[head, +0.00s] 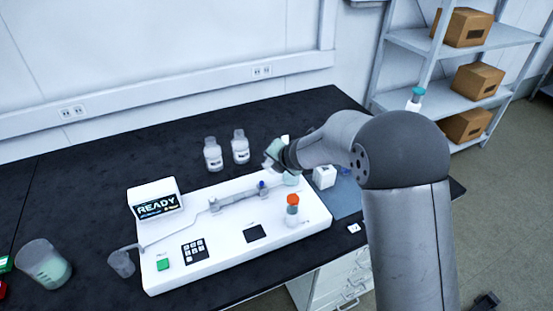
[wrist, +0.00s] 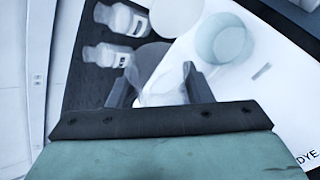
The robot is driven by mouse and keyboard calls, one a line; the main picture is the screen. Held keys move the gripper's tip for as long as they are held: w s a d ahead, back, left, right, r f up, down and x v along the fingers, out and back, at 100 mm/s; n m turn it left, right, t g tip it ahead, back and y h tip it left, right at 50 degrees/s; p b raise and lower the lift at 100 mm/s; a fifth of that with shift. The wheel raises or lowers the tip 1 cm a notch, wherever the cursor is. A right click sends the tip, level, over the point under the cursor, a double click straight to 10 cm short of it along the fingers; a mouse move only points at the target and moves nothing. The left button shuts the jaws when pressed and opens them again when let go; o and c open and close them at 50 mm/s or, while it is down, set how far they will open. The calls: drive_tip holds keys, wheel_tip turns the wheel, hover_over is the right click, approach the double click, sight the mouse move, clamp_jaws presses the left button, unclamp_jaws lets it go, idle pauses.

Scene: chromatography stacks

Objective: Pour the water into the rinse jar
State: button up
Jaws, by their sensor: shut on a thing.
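My gripper (wrist: 157,82) is shut on a clear, whitish vessel (wrist: 163,92), which sits between the two dark fingers in the wrist view. The vessel looks tilted; its contents are hard to make out. A round, pale jar with a bluish rim (wrist: 225,40) stands just beyond the right finger. In the head view my gripper (head: 272,160) hangs over the back right of the white instrument. A pale green jar (head: 290,179) shows just below and right of it, partly hidden. I cannot tell whether any water is flowing.
Two labelled bottles (head: 212,154) (head: 240,147) stand behind the white instrument (head: 225,262). A white box (head: 325,177) is close right of my gripper. Beakers (head: 45,264) (head: 121,263) stand at the left.

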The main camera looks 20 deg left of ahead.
drive_tip(key=shift+w+r+m+g+y+p, duration=0.15)
drive_tip(key=shift+m+g+y+p, duration=0.35)
drive_tip(key=shift+p, duration=2.1)
drive_tip(key=shift+g+p, duration=0.3)
drive_tip(key=shift+p, duration=0.5)
drive_tip(key=shift+d+g+y+p, duration=0.1)
drive_tip(key=shift+g+y+p, duration=0.25)
drive_tip(key=shift+p, duration=0.45)
drive_tip(key=shift+w+m+y+p, duration=0.1)
drive_tip(key=shift+m+y+p, duration=0.3)
drive_tip(key=shift+p, duration=0.95)
drive_tip(key=shift+d+f+g, duration=0.1)
drive_tip(key=shift+f+g, duration=0.1)
drive_tip(key=shift+g, duration=0.15)
drive_tip(key=shift+w+m, duration=0.1)
drive_tip(key=shift+m, duration=0.2)
drive_tip(key=shift+f+g+y, duration=0.1)
drive_tip(key=shift+g+y, duration=0.3)
drive_tip(key=shift+y, duration=0.05)
